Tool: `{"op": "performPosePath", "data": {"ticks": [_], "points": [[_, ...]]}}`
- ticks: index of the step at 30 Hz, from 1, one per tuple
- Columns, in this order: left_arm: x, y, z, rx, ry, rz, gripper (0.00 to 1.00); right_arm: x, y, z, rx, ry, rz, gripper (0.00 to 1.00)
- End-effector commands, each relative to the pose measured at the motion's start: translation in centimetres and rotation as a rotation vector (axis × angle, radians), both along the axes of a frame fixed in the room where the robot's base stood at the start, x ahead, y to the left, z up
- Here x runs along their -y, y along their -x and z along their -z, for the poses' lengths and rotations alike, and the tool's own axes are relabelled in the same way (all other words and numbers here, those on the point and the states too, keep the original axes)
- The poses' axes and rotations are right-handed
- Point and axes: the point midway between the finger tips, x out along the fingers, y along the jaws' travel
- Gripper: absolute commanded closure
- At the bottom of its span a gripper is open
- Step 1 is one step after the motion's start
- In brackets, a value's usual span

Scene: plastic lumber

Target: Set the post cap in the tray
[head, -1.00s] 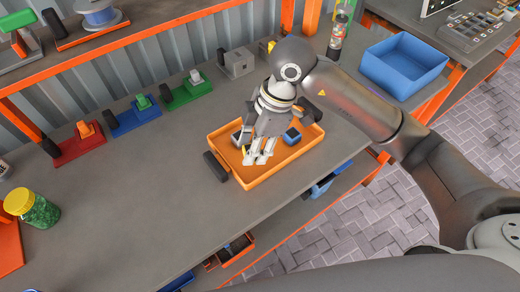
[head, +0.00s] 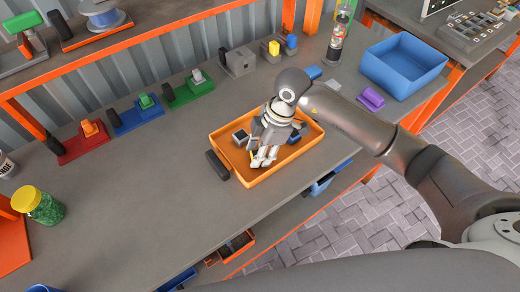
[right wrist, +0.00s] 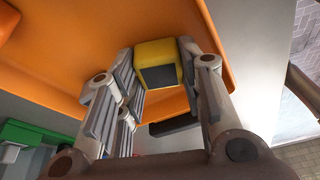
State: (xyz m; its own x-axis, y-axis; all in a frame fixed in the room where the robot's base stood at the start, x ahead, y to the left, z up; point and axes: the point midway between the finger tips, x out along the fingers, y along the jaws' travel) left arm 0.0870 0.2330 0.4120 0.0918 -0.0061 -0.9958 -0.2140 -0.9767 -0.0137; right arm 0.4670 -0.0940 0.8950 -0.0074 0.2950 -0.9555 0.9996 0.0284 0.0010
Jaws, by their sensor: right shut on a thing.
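The orange tray (head: 284,168) lies on the grey bench in the head view. My right gripper (head: 264,160) points down over the tray, with its fingertips within the tray's outline. It is shut on a yellow post cap (right wrist: 155,52), a blocky piece with a dark square face, seen between the fingers in the right wrist view. In the head view the fingers mostly hide the cap. The orange tray surface also fills much of the right wrist view (right wrist: 60,45). I cannot tell whether the cap touches the tray floor. My left gripper is not in view.
A grey block (head: 240,137) and a blue block (head: 294,139) are in the tray beside my gripper. Red (head: 82,148), blue (head: 137,120) and green (head: 188,92) holders stand along the back. A blue bin (head: 404,70) is at right.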

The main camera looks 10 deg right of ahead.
Motion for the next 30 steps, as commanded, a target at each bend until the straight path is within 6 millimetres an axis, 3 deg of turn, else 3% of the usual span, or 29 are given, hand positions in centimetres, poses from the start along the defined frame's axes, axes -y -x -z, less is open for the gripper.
{"op": "performPosePath", "data": {"ticks": [2, 3, 4, 17, 30], "points": [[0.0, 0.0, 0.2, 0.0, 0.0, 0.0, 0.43, 0.0, 0.0, 0.4, -0.001, 0.0, 0.0, 0.87], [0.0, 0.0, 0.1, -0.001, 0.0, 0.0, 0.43, 0.0, 0.0, 0.2, 0.0, 0.0, 0.0, 0.6], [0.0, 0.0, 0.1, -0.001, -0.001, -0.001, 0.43, 0.0, 0.0, 0.2, 0.0, 0.0, 0.0, 0.56], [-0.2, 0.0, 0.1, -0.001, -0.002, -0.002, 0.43, 0.2, -0.1, -0.7, 0.002, -0.001, 0.0, 0.56], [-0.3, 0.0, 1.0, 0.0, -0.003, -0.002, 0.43, 2.8, -0.1, -9.0, 0.004, 0.001, -0.001, 0.56]]}}
